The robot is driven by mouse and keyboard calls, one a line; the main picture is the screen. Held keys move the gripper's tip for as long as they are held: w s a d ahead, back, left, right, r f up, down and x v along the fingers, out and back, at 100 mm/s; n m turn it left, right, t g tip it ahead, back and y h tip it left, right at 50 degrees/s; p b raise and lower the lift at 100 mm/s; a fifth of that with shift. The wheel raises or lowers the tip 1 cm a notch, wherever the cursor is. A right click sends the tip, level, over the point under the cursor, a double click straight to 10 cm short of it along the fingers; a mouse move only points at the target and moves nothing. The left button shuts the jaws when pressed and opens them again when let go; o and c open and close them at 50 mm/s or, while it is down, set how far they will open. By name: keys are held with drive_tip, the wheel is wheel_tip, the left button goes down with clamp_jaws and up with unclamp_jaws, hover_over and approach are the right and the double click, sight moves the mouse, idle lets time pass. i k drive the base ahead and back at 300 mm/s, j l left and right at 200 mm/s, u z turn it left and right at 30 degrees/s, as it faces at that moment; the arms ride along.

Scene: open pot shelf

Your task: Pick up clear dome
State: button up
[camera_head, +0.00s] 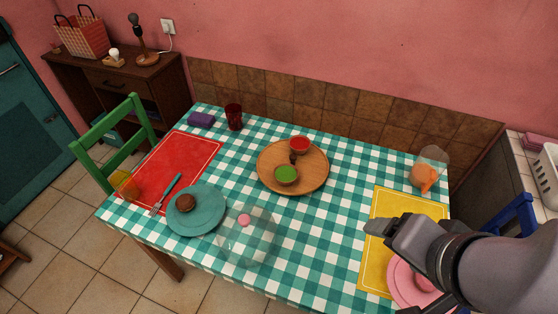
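The clear dome (246,241) is a transparent cover with a pink knob on top. It stands on the checkered tablecloth near the table's front edge, right of the teal plate (208,219). Its outline is faint, and the cloth shows through it. My gripper (388,268) is at the lower right, over the yellow placemat and pink plate, well to the right of the dome.
A round wooden tray (267,181) with red and green bowls lies behind the dome. The teal plate holds a brown bun (185,202). A red placemat (160,165), yellow placemat (380,254), pink plate (401,285) and tipped glass (433,155) are around. Cloth between dome and gripper is clear.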

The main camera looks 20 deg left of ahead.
sight(246, 232)
drive_tip(key=j+u, duration=0.15)
drive_tip(key=u, duration=1.25)
drive_tip(key=z, duration=2.25)
drive_tip(key=u, duration=2.25)
drive_tip(key=i+j+z, duration=0.15)
drive_tip(key=j+z, duration=0.15)
drive_tip(key=i+j+z, duration=0.1)
drive_tip(key=j+z, duration=0.5)
drive_tip(key=i+j, duration=0.05)
drive_tip(key=j, duration=0.05)
